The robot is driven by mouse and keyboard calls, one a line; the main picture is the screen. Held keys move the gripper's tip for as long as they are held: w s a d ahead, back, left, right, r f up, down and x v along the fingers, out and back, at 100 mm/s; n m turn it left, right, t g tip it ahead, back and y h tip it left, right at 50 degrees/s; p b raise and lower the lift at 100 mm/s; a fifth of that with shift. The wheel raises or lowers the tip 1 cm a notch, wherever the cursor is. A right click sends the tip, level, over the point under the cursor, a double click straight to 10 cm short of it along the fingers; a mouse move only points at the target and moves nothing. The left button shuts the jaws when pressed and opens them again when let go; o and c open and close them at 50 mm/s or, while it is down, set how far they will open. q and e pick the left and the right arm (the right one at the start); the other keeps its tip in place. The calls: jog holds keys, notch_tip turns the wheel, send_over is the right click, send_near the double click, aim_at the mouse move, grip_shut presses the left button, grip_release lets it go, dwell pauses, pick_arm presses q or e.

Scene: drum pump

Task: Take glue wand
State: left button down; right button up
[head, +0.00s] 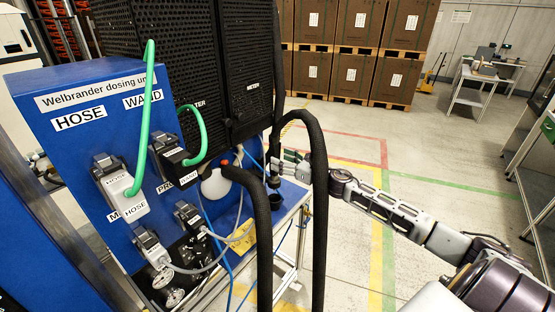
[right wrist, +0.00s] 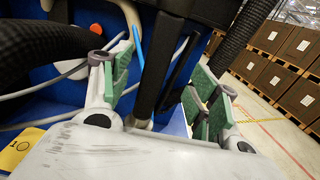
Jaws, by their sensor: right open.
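My right gripper (head: 288,163) reaches in from the right, partly hidden behind a thick black hose in the head view. In the right wrist view my right gripper (right wrist: 160,100) is open, with green-padded fingers on both sides. A dark upright rod (right wrist: 157,75), which looks like the glue wand, stands between the fingers with its lower end near the blue surface. I cannot tell whether the pads touch it. In the head view the rod is hard to make out among the hoses. My left gripper is not in view.
Thick black hoses (head: 319,190) hang close around my right gripper. The blue dosing unit (head: 70,150) with green hoses (head: 144,110) stands at the left. Stacked brown boxes (head: 353,75) are at the back.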

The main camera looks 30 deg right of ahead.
aim_at(278, 143)
jog(key=shift+x, duration=1.2)
jog(key=shift+w, duration=0.15)
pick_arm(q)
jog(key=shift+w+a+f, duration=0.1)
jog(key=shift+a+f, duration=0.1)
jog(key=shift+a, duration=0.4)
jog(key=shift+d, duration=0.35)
pick_arm(e)
jog(key=c, duration=0.8)
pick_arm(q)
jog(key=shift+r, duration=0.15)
pick_arm(e)
jog(key=shift+r, duration=0.25)
